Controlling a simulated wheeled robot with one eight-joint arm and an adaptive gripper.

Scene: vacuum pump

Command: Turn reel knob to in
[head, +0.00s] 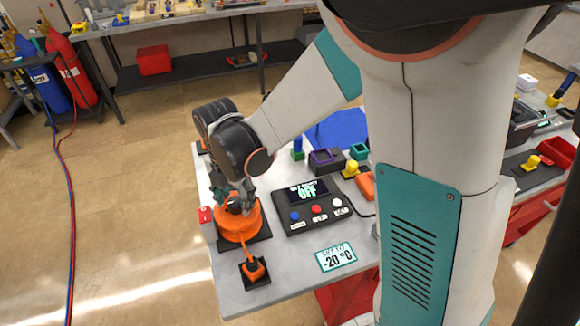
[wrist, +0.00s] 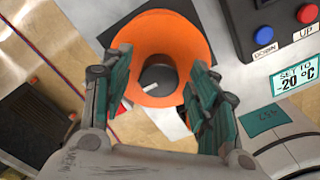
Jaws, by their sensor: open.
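The orange reel (head: 240,224) sits on a black base near the left edge of the grey table. In the wrist view the reel (wrist: 175,28) is a wide orange ring with a dark round knob (wrist: 158,76) in its middle. A small white mark shows on the knob; I cannot read its setting. My gripper (head: 238,203) is over the reel, pointing down. In the wrist view my gripper (wrist: 160,72) is open, with one green-grey finger on each side of the knob. I cannot tell whether the fingers touch it. In the head view the gripper mostly hides the knob.
A black control box (head: 312,205) with an "OFF" display and blue, red and white buttons stands right of the reel. A "SET TO -20 °C" card (head: 336,257) lies in front. An orange hose runs to an orange fitting (head: 254,269). A red tag (head: 205,215) is left.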

